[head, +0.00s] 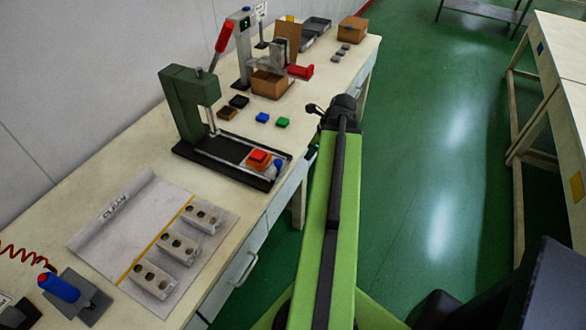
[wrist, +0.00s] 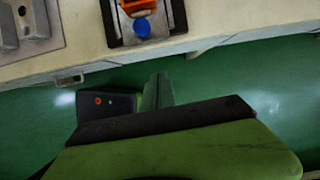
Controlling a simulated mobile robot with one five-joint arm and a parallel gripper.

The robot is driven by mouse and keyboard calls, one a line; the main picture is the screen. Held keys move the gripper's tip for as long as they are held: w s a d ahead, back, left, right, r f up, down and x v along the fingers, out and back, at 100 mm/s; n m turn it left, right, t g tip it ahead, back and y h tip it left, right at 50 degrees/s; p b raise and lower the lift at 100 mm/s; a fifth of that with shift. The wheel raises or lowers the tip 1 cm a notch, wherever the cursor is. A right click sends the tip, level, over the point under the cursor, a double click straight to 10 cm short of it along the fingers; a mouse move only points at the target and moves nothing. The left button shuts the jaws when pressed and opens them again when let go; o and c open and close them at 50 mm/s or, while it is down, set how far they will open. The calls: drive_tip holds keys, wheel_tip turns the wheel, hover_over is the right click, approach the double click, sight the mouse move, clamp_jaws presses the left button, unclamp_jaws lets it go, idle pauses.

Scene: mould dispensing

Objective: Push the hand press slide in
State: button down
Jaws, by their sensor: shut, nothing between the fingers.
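The green hand press (head: 188,98) stands on the bench on a long black base. Its slide is out at the front end of the base, away from the column. The slide carries a red block in an orange holder (head: 259,160) and has a blue knob (head: 278,166) at its front. In the wrist view the blue knob (wrist: 142,27) shows at the top, near the bench edge. My gripper (head: 314,108) is small and dark at the far end of my arm, shut and empty. It is over the aisle, beyond the bench's front edge, apart from the slide.
A white sheet with grey moulds (head: 177,243) lies nearer on the bench. Small coloured blocks (head: 262,117), a red-handled device (head: 243,50) and cardboard boxes (head: 270,84) stand farther along. The green aisle floor (head: 430,150) is clear; another table stands right.

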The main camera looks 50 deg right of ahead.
drive_tip(key=shift+w+a+f+b, duration=0.25)
drive_tip(key=shift+w+f+b, duration=0.9)
drive_tip(key=shift+f+b, duration=0.4)
drive_tip(key=shift+w+a+f+b, duration=0.2)
drive_tip(key=shift+w+f+b, duration=1)
drive_tip(key=shift+f+b, duration=0.35)
drive_tip(key=shift+w+a+f+b, duration=0.25)
drive_tip(key=shift+w+f+b, duration=0.9)
drive_tip(key=shift+f+b, duration=0.4)
